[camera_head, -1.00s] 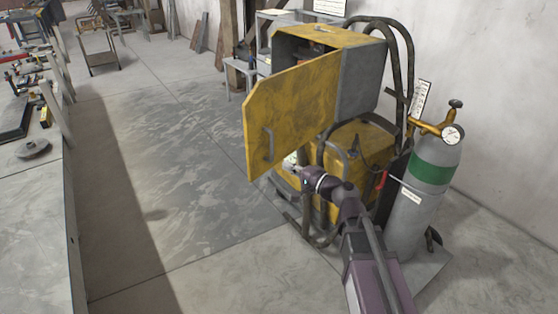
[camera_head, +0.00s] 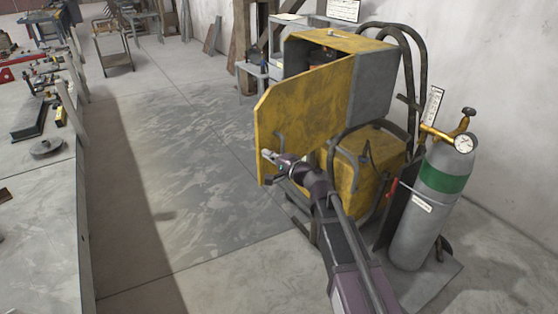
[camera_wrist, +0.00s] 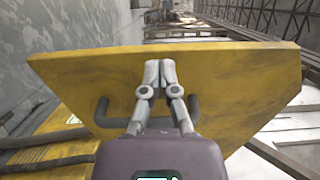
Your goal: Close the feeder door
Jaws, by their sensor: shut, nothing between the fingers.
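The yellow feeder door (camera_head: 306,108) stands swung wide open from the yellow and grey feeder box (camera_head: 374,85). Its outer face and dark bar handle (camera_head: 279,146) face my arm. My gripper (camera_head: 266,154) is in front of the lower part of the door, close to the handle. In the wrist view my gripper (camera_wrist: 160,64) is shut and empty, with its fingertips over the door face (camera_wrist: 235,85). The handle (camera_wrist: 101,112) passes behind the fingers, with an end showing on each side. I cannot tell whether the fingertips touch the door.
A grey gas cylinder (camera_head: 424,215) with a green band and a gauge stands right of the arm. Black hoses (camera_head: 419,75) loop behind the feeder. A workbench (camera_head: 40,215) runs along the left. The floor (camera_head: 180,190) left of the door is clear.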

